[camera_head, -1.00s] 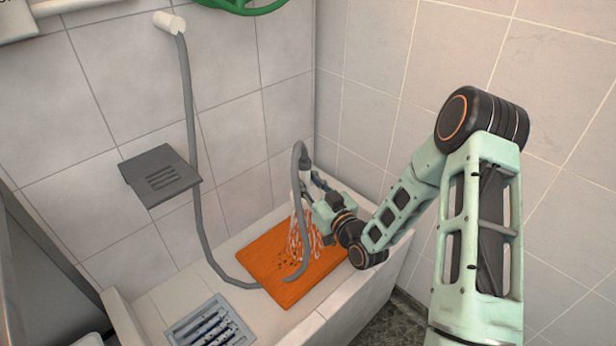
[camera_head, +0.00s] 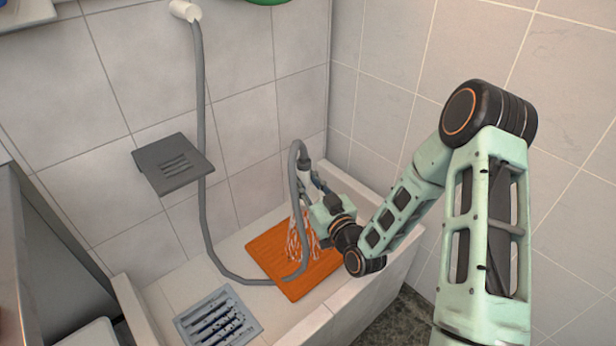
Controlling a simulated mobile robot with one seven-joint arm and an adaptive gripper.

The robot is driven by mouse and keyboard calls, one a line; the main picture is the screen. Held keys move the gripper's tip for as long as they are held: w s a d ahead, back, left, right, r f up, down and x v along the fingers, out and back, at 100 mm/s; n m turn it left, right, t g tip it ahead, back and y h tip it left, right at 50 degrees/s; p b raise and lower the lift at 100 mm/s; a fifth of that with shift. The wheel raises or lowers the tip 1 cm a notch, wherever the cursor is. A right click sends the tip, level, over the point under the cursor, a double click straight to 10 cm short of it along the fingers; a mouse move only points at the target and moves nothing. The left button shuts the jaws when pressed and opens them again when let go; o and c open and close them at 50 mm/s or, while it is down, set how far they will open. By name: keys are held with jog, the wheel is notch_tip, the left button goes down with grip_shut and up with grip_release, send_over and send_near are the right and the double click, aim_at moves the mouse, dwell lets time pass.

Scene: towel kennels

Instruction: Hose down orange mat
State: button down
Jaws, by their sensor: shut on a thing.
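The orange mat (camera_head: 272,250) lies flat on the floor of the tiled tub. My gripper (camera_head: 311,192) is shut on the shower head (camera_head: 303,170) above the mat. Whitish and reddish streaks of water (camera_head: 297,240) come down from the head onto the mat. The grey hose (camera_head: 203,150) runs from the wall outlet (camera_head: 186,11) down into the tub, across the mat and up to the head. The hose and water hide part of the mat. Dark specks seen near the mat's middle are hard to make out now.
A grey drain grate (camera_head: 218,318) sits in the tub floor left of the mat. A grey folding shelf (camera_head: 173,163) sticks out of the back wall. The tub's front wall (camera_head: 378,272) stands below my arm. Tiled walls close in the back and right.

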jog(key=s+a+b, duration=0.1)
jog(key=s+a, duration=0.3)
jog(key=shift+s+a, duration=0.2)
dwell(0.9)
jog(key=shift+s+a+r, duration=0.1)
jog(key=shift+s, duration=0.05)
dwell(0.3)
